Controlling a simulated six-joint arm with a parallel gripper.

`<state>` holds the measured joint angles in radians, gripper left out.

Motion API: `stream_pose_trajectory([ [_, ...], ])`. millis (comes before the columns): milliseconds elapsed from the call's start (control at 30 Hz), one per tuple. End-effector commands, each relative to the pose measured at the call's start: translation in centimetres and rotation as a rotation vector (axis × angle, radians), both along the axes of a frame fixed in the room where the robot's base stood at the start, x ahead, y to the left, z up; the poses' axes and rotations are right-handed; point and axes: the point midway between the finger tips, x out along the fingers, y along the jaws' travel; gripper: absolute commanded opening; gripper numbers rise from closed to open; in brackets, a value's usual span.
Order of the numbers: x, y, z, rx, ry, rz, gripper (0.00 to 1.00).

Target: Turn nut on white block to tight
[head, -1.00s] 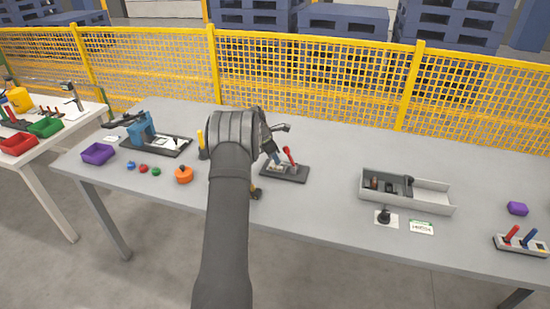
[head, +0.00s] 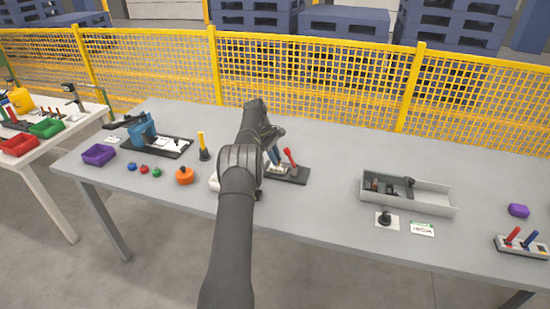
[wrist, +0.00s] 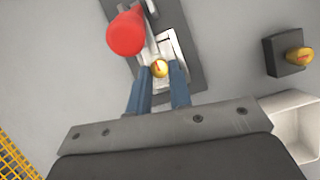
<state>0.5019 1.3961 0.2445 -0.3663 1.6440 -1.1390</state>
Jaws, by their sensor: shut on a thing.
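In the wrist view, a small brass-coloured nut (wrist: 160,68) sits at the white block (wrist: 172,46). My gripper (wrist: 161,75) has its two blue fingers on either side of the nut, shut on it. The block is on a dark base plate (wrist: 186,20), beside a lever with a red handle (wrist: 126,34). In the head view, my gripper (head: 273,157) reaches down to the same dark plate (head: 295,178), just left of the red handle (head: 290,157). The nut is hidden by my gripper there.
A yellow-handled piece on a dark block (head: 204,153) stands left of my arm, with an orange knob (head: 184,176) in front. A pale container (wrist: 300,122) is close to my gripper. A grey tray (head: 445,203) is at right; the table between is clear.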

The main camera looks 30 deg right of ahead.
Motion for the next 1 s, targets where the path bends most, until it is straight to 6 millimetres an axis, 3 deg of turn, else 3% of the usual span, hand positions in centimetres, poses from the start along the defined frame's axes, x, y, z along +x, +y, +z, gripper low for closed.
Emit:
stream_pose_trajectory([
  [900,0.01,-0.07,-0.14,0.001,0.002,-0.089,0.00],
  [933,0.01,-0.07,-0.14,0.001,0.002,-0.089,0.24],
  [1000,0.00,-0.08,-0.13,0.001,0.002,-0.089,0.38],
])
